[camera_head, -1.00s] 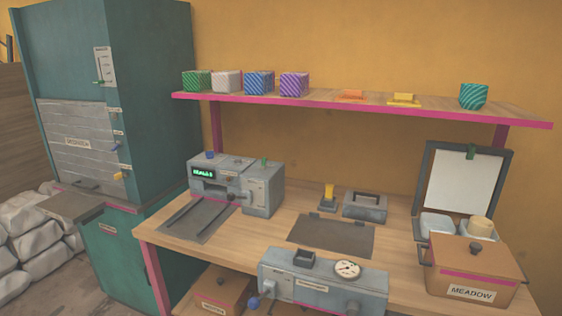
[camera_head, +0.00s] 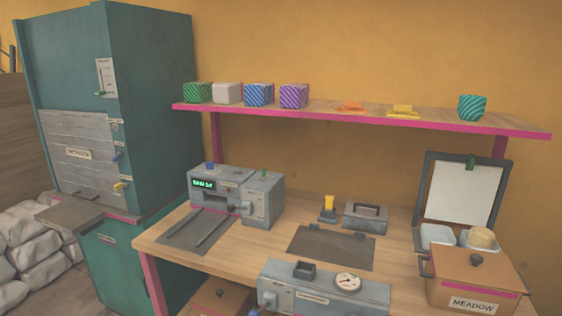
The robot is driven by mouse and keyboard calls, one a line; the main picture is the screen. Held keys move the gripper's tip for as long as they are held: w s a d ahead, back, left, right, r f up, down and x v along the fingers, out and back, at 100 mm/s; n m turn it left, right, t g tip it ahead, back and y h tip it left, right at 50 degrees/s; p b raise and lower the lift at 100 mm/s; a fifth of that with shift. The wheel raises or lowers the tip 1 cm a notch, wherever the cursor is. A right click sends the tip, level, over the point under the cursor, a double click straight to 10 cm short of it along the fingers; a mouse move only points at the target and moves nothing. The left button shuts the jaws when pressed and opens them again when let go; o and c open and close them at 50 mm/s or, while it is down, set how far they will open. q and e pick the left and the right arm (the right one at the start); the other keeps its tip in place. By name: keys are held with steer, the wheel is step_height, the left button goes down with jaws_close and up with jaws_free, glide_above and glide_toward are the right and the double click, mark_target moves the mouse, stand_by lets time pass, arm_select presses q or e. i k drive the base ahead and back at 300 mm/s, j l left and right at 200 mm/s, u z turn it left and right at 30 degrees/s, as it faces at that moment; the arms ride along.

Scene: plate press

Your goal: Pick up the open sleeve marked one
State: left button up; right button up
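I cannot make out an open sleeve marked one in the head view. Several small patterned boxes stand on the shelf: a green one (camera_head: 197,93), a whitish one (camera_head: 227,93), a blue striped one (camera_head: 259,94) and a purple one (camera_head: 294,96). No mark reading one is legible on them, and I cannot tell whether any is a sleeve. Neither of my grippers is in view.
The pink-edged shelf (camera_head: 360,115) runs above the wooden bench (camera_head: 285,262). A teal cabinet (camera_head: 155,110) stands left.

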mark_target(495, 248)
steer(key=z, duration=1.25)
steer(key=u, duration=1.25)
steer(key=i+l+z, duration=0.1)
steer(key=z, duration=0.3)
steer(key=i+l+z, duration=0.15)
steer(key=l+z, duration=0.25)
steer(key=i+z, duration=0.1)
steer(key=z, duration=0.25)
steer(key=u, duration=1.6)
